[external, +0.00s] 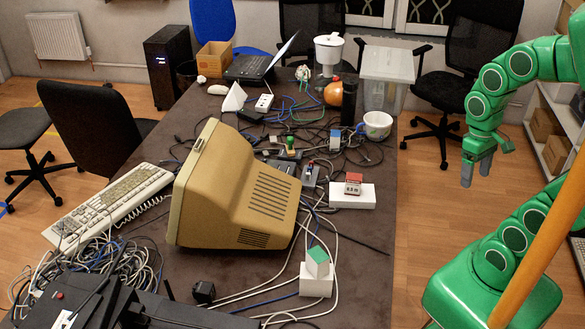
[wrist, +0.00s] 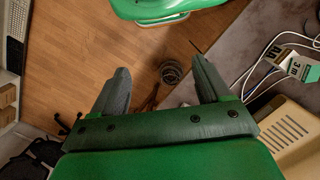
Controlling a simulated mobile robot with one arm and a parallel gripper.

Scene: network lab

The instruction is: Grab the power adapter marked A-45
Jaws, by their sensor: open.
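I cannot read the marking A-45 on anything in view. A small black block (external: 203,292), which could be a power adapter, lies at the table's near edge, in front of the beige monitor (external: 236,190). Another dark block (external: 251,116) lies further back among cables. My gripper (external: 477,172) hangs in the air to the right of the table, over the floor, with its fingers pointing down.
The table (external: 360,285) is cluttered with cables. White boxes with a green top (external: 317,283) and a red top (external: 340,197) stand right of the monitor. A white mug (external: 377,126) and a clear bin (external: 386,68) are at the right edge. A coil (wrist: 171,71) shows below my gripper.

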